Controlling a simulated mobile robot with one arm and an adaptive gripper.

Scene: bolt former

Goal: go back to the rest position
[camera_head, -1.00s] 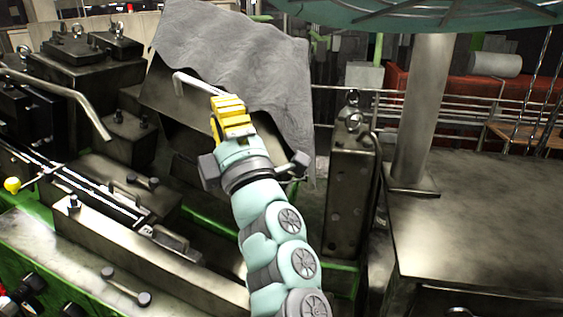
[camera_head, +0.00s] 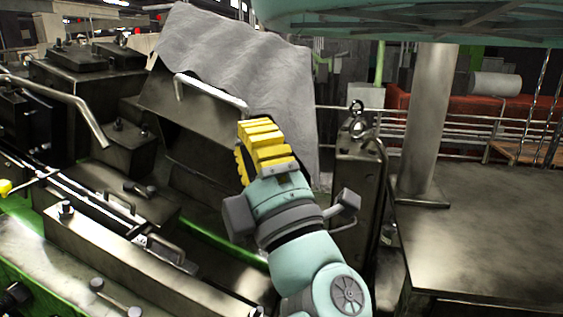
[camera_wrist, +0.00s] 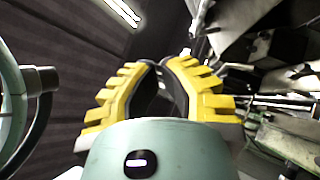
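My gripper (camera_head: 262,128) has yellow ribbed fingers and shows in the middle of the head view, in front of a metal cover with a pale bar handle. In the wrist view my gripper (camera_wrist: 160,64) shows both fingers curving inward, with their tips close together. It looks shut, and I see nothing held between the fingers. The pale handle (camera_head: 212,92) lies just behind and above the fingertips in the head view. The fingers look apart from it, though the depth is hard to judge.
The dark cover (camera_head: 185,115) stands tilted with a grey sheet (camera_head: 255,75) behind it. A metal post block (camera_head: 357,190) with an eyebolt stands close right of my arm. A metal table (camera_head: 490,230) with a thick column (camera_head: 430,130) is at the right. Machine blocks and rails fill the left.

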